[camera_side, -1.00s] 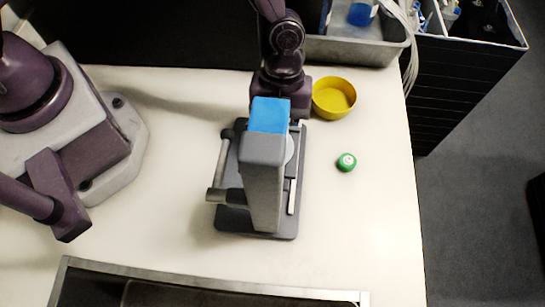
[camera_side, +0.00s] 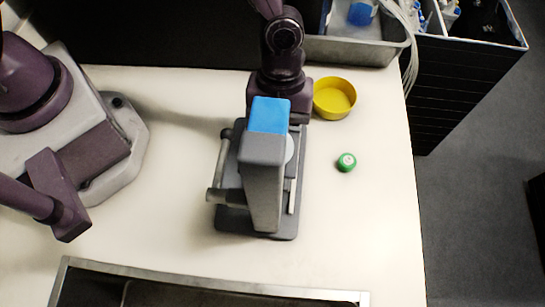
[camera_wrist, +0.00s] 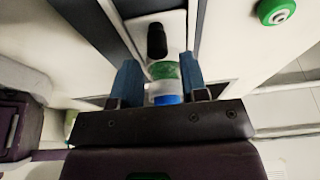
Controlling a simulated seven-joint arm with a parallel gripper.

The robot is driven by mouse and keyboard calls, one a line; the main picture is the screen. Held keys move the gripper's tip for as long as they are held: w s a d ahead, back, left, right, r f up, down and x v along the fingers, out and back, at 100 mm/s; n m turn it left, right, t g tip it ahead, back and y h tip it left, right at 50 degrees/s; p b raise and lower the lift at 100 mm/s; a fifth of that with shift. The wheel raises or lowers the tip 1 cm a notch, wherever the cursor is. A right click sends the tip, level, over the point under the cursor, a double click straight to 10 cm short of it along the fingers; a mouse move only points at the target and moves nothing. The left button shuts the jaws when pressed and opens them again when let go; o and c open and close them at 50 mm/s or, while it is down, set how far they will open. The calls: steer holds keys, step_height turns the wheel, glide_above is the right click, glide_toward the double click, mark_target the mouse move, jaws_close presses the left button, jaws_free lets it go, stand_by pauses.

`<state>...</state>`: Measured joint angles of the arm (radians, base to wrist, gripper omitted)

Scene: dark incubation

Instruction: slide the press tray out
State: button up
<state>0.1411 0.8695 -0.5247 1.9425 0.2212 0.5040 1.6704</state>
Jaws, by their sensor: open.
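The press (camera_side: 263,180) stands on the white table in the side view, with a dark grey base, a grey upright body and a blue top. I take the pale plate with a black knob (camera_wrist: 157,40) in the wrist view to be the press tray; the side view shows little of it beneath the press. My gripper (camera_wrist: 160,78) is at the far end of the press, its fingertips hidden there in the side view. In the wrist view its two blue fingers are apart, around or over a green, white and blue piece (camera_wrist: 166,80). Contact cannot be told.
A yellow bowl (camera_side: 334,98) stands close to the right of my gripper. A green round cap (camera_side: 347,162) lies right of the press. A metal-edged tray (camera_side: 210,289) is at the front, and a grey bin (camera_side: 350,50) at the back. The table front right is clear.

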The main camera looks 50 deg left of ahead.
steer(key=shift+v, duration=1.1)
